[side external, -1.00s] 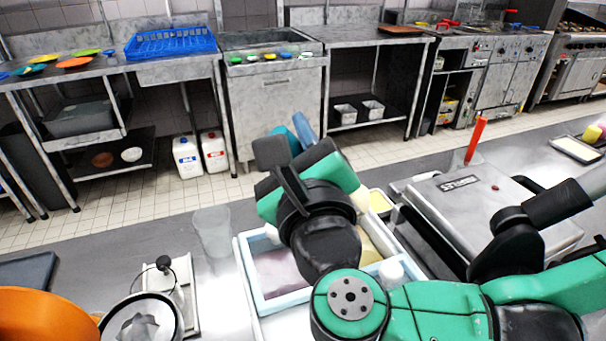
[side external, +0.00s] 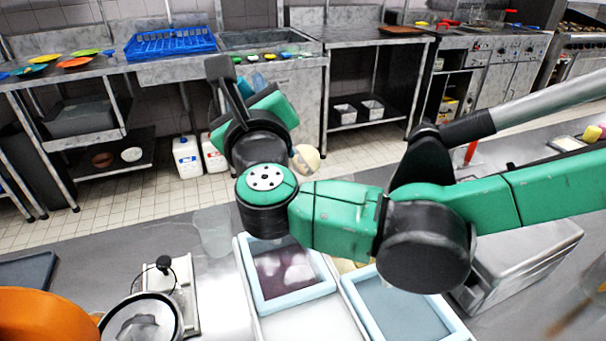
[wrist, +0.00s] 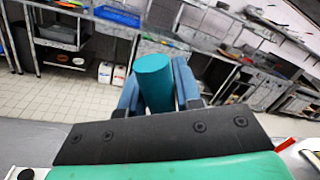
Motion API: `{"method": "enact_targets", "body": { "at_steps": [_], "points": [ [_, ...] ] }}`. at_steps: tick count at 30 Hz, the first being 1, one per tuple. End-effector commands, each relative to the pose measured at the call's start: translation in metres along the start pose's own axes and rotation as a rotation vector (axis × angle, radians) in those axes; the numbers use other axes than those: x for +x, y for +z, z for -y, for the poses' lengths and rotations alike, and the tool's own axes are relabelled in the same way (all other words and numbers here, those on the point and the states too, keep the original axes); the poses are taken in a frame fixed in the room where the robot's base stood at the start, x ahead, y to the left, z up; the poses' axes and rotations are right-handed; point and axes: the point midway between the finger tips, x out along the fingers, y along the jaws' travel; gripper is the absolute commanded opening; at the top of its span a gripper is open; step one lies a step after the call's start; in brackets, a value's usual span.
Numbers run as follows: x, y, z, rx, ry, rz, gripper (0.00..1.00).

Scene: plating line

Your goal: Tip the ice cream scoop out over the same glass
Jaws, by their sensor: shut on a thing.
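My gripper (wrist: 156,92) has blue fingers shut on the teal handle of the ice cream scoop (wrist: 153,78) in the wrist view. In the side view the handle end (side external: 258,80) shows above my wrist. A pale cream ball of ice cream (side external: 305,158) shows to the right of my wrist, at the scoop's head end; the bowl itself is mostly hidden. The clear glass (side external: 212,232) stands upright on the counter, below and left of my wrist. I cannot tell what is in the glass. The ice cream is right of the glass and higher in the picture.
A tub of purplish ice cream (side external: 252,278) with a light blue rim stands right of the glass. A blue-grey tub (side external: 440,322) is further right. A small scale-like device (side external: 182,300) and an orange bowl (side external: 40,312) are front left. A steel appliance (side external: 530,262) is at right.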

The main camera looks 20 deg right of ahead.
Motion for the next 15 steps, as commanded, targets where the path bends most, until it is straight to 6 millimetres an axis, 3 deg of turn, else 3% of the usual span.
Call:
{"method": "enact_targets", "body": {
  "at_steps": [3,6,15],
  "points": [
    [0.034,0.005,-0.004,0.043,0.004,-0.014,0.00],
    [0.049,0.006,-0.005,0.065,0.010,-0.018,0.00],
    [0.052,-0.007,-0.013,0.073,0.013,-0.019,0.00]
  ]
}}
